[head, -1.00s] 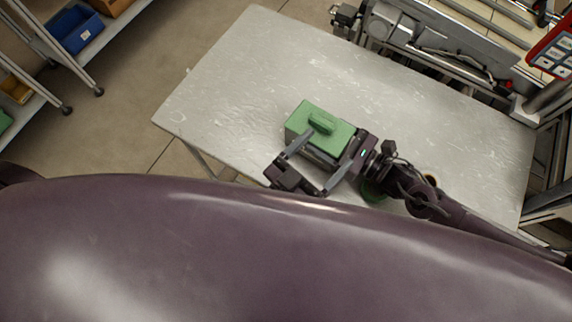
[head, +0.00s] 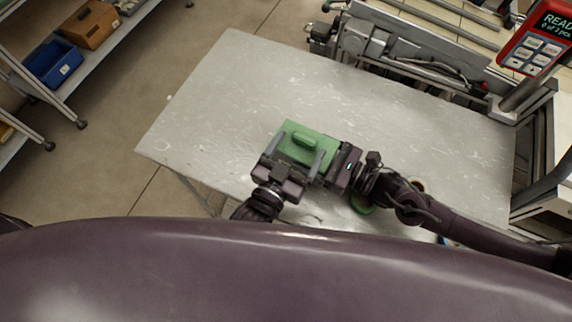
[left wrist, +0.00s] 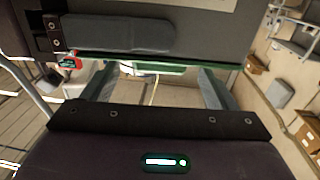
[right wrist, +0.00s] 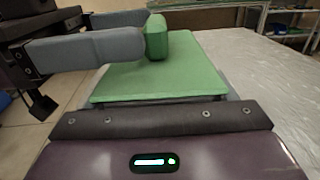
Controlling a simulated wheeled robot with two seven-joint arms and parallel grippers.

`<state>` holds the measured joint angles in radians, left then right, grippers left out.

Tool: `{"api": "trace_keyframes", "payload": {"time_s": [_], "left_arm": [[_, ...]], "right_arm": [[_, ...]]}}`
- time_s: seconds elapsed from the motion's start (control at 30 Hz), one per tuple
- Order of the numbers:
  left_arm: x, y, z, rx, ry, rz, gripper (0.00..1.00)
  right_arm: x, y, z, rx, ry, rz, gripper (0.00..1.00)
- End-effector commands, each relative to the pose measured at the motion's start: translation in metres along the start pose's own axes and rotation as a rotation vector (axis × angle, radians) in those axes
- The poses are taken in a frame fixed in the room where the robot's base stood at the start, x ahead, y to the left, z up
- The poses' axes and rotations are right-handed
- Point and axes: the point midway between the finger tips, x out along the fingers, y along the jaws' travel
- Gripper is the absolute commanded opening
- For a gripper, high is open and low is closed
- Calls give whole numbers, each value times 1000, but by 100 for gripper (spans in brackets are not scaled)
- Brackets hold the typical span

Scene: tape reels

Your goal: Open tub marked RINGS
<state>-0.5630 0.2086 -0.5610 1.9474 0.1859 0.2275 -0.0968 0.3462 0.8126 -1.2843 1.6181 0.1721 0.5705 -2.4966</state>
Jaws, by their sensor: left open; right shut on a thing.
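The tub has a green lid (head: 322,150) with a raised green handle (head: 304,139), and it sits near the table's front edge. The lid also shows in the right wrist view (right wrist: 165,82). The tub's dark grey body (left wrist: 215,40) shows in the left wrist view, with part of a white label; its wording is unreadable. My right gripper (head: 335,168) is shut on the tub body from the right.
The pale table (head: 220,100) is clear to the left and behind. A grey machine (head: 400,60) stands along the back, with a red panel (head: 535,40) at right. A shelf holds a blue bin (head: 52,64).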

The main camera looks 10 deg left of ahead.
Motion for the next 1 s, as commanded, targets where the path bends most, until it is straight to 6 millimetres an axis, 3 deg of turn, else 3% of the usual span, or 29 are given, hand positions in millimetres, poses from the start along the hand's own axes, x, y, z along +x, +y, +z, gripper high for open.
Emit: {"api": "trace_keyframes", "payload": {"time_s": [0.2, 0.5, 0.9, 1.0], "left_arm": [[18, 0, 0, -1, 1, 0, 80], [20, 0, 0, -1, 0, 1, 80], [19, 0, 0, -1, 0, 1, 29], [19, 0, 0, -1, 0, 1, 26]], "right_arm": [[0, 0, 0, 0, -1, 0, 36], [0, 0, 0, 0, -1, 0, 36], [0, 0, 0, 0, -1, 0, 36], [0, 0, 0, 0, -1, 0, 36]]}}
